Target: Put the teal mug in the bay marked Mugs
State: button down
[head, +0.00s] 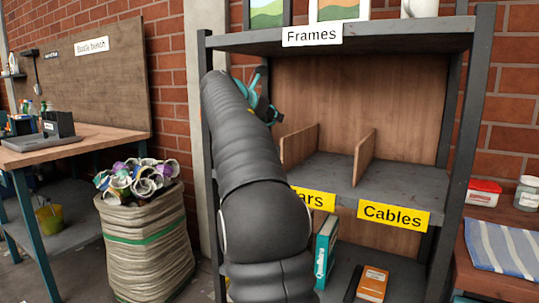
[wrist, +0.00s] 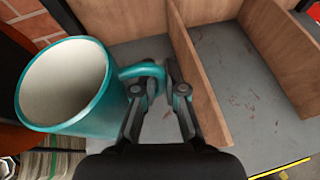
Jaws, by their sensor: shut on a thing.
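The teal mug (wrist: 65,85), pale inside, fills the left of the wrist view with its opening facing the camera. My gripper (wrist: 157,82) is shut on its handle, with the fingers close beside a wooden divider. In the head view my gripper (head: 266,104) is at the left end of the middle shelf (head: 335,175), mostly behind my arm, and only a bit of teal shows there. No Mugs label is readable; the front of the left bay is hidden by my arm.
Wooden dividers (head: 299,146) (head: 364,157) split the middle shelf. A partly hidden label (head: 313,199) ends in "ars"; the Cables label (head: 393,215) is to its right. A dark post (head: 206,120) bounds the shelf at left. The bay floors in view look empty.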

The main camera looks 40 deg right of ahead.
notch_tip(320, 180, down, 9)
jog(key=b, duration=0.3)
jog(key=shift+f, duration=0.2)
jog(key=shift+f, duration=0.1)
jog(key=c, duration=1.2)
grip_release()
jog(key=shift+c, duration=0.2)
jog(key=v, duration=1.2)
jog(key=shift+p, duration=0.3)
